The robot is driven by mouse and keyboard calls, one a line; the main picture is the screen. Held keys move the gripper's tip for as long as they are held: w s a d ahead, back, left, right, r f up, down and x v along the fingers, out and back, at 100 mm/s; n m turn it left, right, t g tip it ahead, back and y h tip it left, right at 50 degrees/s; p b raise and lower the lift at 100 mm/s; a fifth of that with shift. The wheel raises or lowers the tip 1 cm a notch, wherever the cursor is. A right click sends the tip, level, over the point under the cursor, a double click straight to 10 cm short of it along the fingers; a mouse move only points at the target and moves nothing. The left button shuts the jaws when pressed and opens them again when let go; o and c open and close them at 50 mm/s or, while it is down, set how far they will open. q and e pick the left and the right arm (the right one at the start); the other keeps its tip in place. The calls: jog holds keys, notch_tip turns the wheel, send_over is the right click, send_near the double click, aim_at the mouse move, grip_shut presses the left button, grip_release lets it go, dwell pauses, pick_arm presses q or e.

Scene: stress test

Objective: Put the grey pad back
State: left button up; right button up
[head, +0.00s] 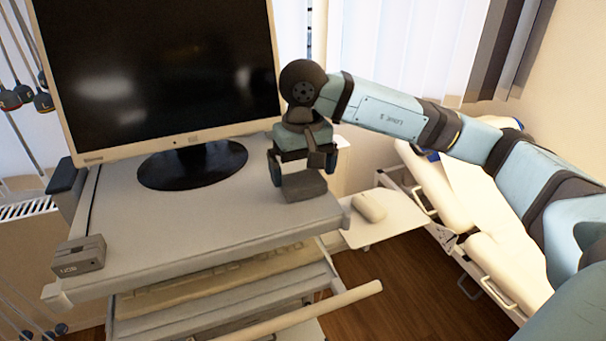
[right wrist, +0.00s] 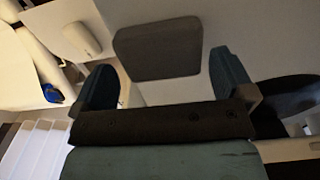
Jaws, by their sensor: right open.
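The grey pad (head: 304,187) is a dark grey block on the cart top (head: 215,215), near its right front corner. In the right wrist view the pad (right wrist: 158,48) shows as a rounded square just beyond my fingers. My right gripper (head: 303,166) is open above the pad, pointing down, with one finger towards each side of it. In the right wrist view the gripper (right wrist: 165,78) has nothing between its fingers. In the head view the gripper hides the pad's upper back part. My left gripper is not in view.
A monitor (head: 160,70) on a round black base (head: 192,166) stands behind the pad. A small grey box (head: 79,256) sits at the cart's left front corner. A mouse (head: 369,207) lies on a side shelf (head: 390,224). The cart top's front middle is clear. A bed is at right.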

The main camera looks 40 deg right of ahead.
aim_at(303, 178)
notch_tip(303, 178, up, 11)
jog(key=shift+f, duration=0.2)
dwell(0.6)
